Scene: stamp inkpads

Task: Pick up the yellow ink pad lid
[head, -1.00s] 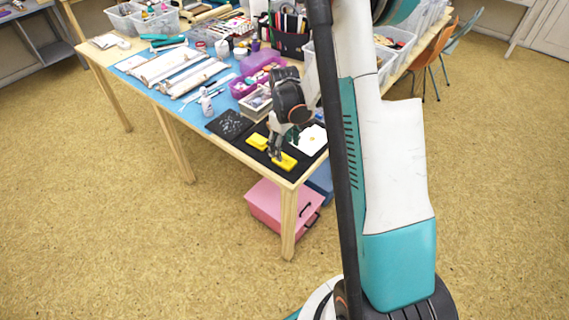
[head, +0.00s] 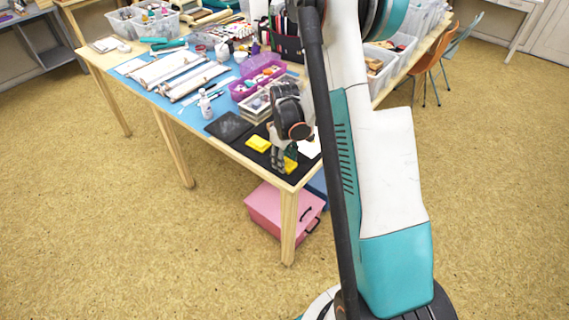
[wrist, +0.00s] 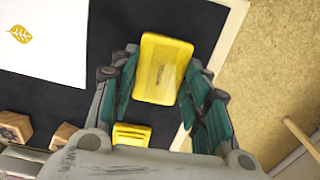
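The yellow ink pad lid (wrist: 162,68) lies between the two fingers of my gripper (wrist: 162,60) in the wrist view. The fingers sit close along both its long sides. Whether they press on it or leave a small gap I cannot tell. In the head view my gripper (head: 279,165) is down at the black mat near the table corner and partly hides this yellow piece (head: 290,165). A second yellow pad (head: 258,143) lies to the left on the mat; a ridged yellow piece (wrist: 132,135) shows near my gripper's base in the wrist view.
A white sheet with a yellow leaf print (wrist: 45,40) lies beside the lid on the black mat (wrist: 205,30). Small wooden blocks (wrist: 62,135) stand nearby. A dark pad (head: 229,127) and a purple box (head: 256,75) stand further back. The wooden table edge (head: 240,158) is close.

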